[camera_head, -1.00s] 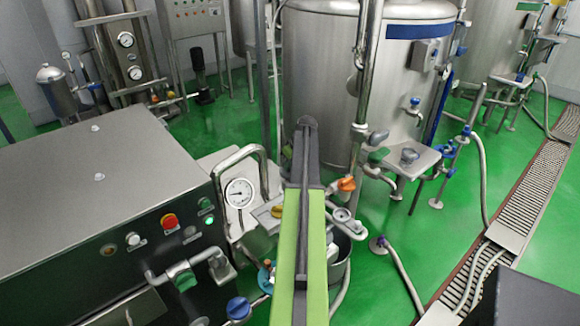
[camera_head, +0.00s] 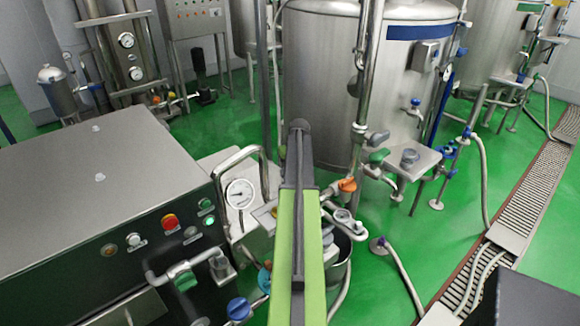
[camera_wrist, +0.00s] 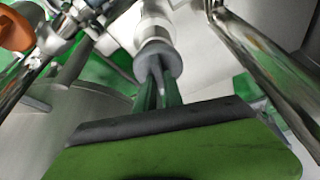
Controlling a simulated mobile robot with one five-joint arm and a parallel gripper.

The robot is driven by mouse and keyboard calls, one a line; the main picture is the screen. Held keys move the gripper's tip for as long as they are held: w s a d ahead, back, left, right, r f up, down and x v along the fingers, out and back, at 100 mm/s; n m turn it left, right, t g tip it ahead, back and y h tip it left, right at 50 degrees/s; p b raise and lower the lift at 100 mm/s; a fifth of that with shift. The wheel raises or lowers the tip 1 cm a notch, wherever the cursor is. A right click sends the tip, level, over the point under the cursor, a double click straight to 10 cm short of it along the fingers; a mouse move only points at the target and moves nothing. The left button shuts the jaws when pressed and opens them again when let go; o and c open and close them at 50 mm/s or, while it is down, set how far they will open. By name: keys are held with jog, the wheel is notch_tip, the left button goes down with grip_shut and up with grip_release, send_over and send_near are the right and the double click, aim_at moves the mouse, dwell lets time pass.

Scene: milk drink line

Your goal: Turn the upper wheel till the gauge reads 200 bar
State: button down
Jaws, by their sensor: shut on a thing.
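The gauge (camera_head: 239,194) is a white round dial beside the bent steel pipe, at the right end of the steel cabinet. Its needle points roughly left; its figures are too small to read. In the wrist view my gripper (camera_wrist: 157,88) has its green fingers closed on a grey round wheel (camera_wrist: 158,62) on a pale metal shaft. This appears to be the upper wheel. In the head view my green arm hides the gripper and this wheel.
The steel cabinet (camera_head: 80,185) with several buttons fills the left. An orange handle (camera_head: 347,185) and pipes stand close right of my arm. A blue knob (camera_head: 238,309) sits low in front. A large tank (camera_head: 330,90) stands behind.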

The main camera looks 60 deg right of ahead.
jog(key=m+g+h, duration=0.1)
jog(key=m, duration=0.3)
jog(key=shift+w+a+m, duration=0.1)
jog(key=shift+a+m, duration=0.05)
jog(key=shift+m, duration=0.25)
jog(key=shift+g, duration=0.3)
jog(key=c, duration=1.5)
grip_release()
jog(key=shift+o, duration=0.2)
jog(key=p+v, duration=1.6)
jog(key=v, duration=0.1)
jog(key=shift+a, duration=0.2)
jog(key=shift+r, duration=0.1)
